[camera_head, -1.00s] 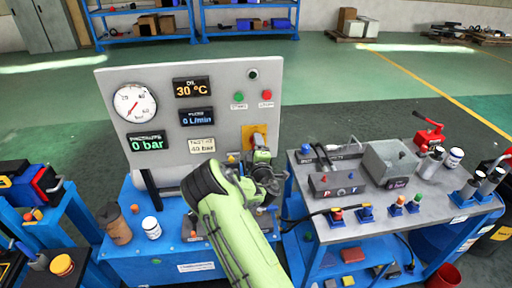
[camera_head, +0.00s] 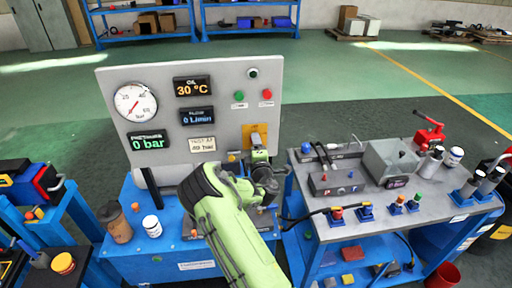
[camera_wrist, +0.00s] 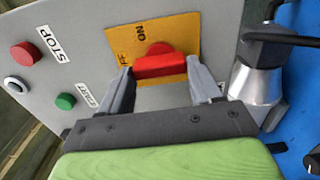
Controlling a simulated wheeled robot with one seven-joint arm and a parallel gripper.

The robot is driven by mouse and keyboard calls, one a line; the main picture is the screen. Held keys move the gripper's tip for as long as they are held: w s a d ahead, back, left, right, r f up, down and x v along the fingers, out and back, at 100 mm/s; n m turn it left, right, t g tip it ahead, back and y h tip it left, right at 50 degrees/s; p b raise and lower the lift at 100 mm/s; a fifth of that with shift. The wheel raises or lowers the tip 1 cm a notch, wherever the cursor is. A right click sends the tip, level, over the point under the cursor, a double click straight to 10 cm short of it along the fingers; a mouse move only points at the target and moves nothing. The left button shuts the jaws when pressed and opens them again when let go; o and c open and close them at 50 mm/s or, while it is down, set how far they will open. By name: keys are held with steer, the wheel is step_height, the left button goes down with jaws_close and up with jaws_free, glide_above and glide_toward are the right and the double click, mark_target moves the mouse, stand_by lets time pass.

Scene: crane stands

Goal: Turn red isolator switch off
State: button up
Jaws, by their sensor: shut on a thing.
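The red isolator switch (camera_wrist: 158,64) is a bar handle on a yellow plate (camera_wrist: 181,34), fixed to the grey panel. In the wrist view the handle lies across the picture between the fingertips of my gripper (camera_wrist: 160,70), one finger at each end. My gripper is shut on it. In the head view my gripper (camera_head: 259,158) is in front of the yellow plate (camera_head: 252,130) and hides the handle.
A green START button (camera_wrist: 65,101) and a red STOP button (camera_wrist: 25,54) sit on the panel left of my gripper in the wrist view. A silver and black fitting (camera_wrist: 256,78) stands close to the right finger. A cluttered grey-topped bench (camera_head: 345,220) is at the right.

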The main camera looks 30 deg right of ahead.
steer(key=o, duration=1.1)
steer(key=shift+c, duration=0.2)
steer(key=b+v, duration=1)
steer(key=v, duration=0.5)
steer(key=shift+s+a, duration=0.25)
steer(key=shift+s, duration=0.1)
steer(key=shift+d, duration=0.1)
